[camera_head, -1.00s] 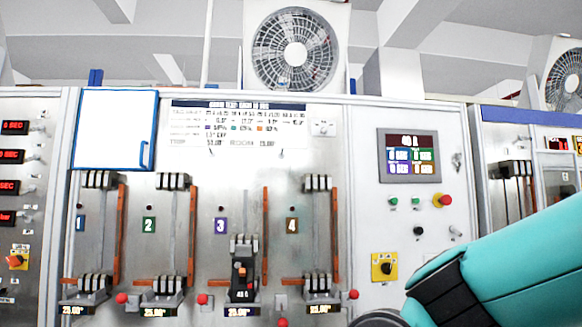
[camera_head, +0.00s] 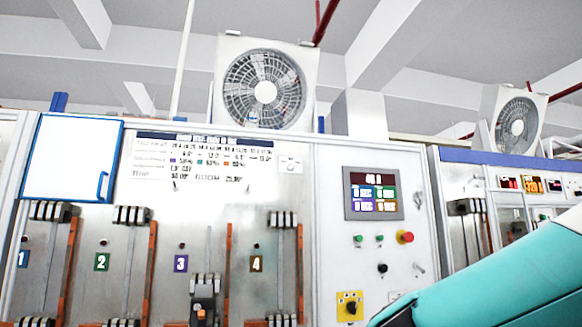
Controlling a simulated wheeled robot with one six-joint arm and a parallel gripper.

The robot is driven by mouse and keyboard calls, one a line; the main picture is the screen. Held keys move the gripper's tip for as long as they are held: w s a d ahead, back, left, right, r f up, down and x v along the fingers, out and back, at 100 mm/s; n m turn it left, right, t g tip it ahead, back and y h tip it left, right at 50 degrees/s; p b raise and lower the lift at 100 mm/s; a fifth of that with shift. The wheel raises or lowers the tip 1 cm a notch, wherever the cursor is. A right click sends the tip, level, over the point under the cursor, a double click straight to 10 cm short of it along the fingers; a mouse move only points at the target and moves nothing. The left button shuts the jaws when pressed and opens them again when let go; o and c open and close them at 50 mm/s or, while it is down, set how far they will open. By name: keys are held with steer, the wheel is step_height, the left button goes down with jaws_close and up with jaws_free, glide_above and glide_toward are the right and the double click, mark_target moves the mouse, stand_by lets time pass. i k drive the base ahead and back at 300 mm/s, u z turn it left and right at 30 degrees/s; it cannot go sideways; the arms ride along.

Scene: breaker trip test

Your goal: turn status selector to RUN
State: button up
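The test panel's right section (camera_head: 326,215) carries the controls, and no label reading RUN is legible. A yellow plate with a black rotary knob (camera_head: 350,306) sits low on it. A smaller black knob (camera_head: 382,268) is above and to its right. I cannot tell which of these is the status selector, or its position. My teal arm link crosses the lower right corner. My gripper is out of view, so its state is hidden.
A display (camera_head: 373,194) reading about 40 A is above two green buttons (camera_head: 358,238) and a red button (camera_head: 405,237). Numbered breaker stations, with station 3 (camera_head: 181,263) among them, fill the left. A second cabinet (camera_head: 462,185) stands at right. Fans (camera_head: 264,90) are on top.

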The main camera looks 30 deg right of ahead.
mark_target(291, 166)
steer(key=z, duration=0.15)
steer(key=k, duration=0.35)
steer(key=u, duration=0.95)
steer(key=i, duration=0.85)
steer(key=z, duration=0.65)
steer(key=i, duration=0.8)
steer(key=z, duration=0.9)
